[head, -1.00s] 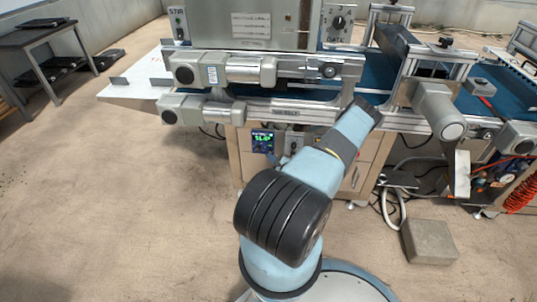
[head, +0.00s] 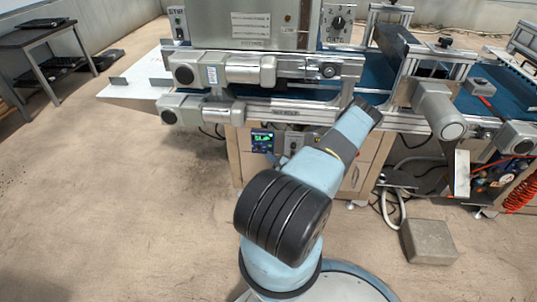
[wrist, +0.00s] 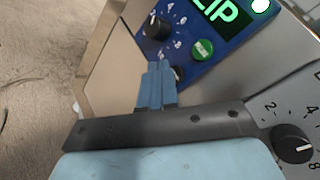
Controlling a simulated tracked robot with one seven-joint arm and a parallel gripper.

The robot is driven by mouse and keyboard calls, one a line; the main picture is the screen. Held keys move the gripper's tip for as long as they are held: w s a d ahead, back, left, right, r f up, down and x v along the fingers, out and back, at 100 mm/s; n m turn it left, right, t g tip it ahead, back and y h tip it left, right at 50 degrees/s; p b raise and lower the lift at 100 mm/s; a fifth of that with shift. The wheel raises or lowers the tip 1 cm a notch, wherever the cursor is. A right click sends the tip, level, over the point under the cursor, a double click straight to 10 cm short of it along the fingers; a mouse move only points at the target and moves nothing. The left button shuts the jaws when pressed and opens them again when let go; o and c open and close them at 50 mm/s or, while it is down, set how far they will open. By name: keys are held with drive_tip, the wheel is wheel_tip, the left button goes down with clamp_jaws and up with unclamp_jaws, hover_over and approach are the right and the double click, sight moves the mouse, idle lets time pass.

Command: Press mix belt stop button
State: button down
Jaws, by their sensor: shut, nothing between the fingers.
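In the wrist view a blue control panel (wrist: 226,42) carries a lit display (wrist: 217,10), a black knob (wrist: 157,28) and a green button (wrist: 203,50) with blurred lettering. A bright green-white round piece (wrist: 261,6) is cut by the top edge. I cannot tell which of these is the mix belt stop button. My gripper (wrist: 158,66) has its blue fingers shut and empty, with the tips at the panel's lower left, below the black knob. I cannot tell whether they touch. The panel also shows small in the head view (head: 263,141), where my arm hides my gripper.
A grey plate with a numbered dial (wrist: 293,144) lies right of my gripper. In the head view the conveyor machine's motors (head: 250,69) stick out above the panel. A concrete block (head: 429,242) lies on the floor at right.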

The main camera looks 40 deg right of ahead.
drive_tip(key=shift+w+d, duration=0.15)
idle(0.3)
drive_tip(key=shift+w+d+r, duration=0.1)
drive_tip(key=shift+w+d, duration=0.1)
drive_tip(key=shift+d, duration=0.05)
idle(0.4)
drive_tip(key=shift+s+a, duration=0.3)
drive_tip(key=shift+a, duration=0.1)
idle(0.4)
drive_tip(key=shift+s+a, duration=1.95)
drive_tip(key=shift+a, duration=0.3)
drive_tip(key=shift+a, duration=0.1)
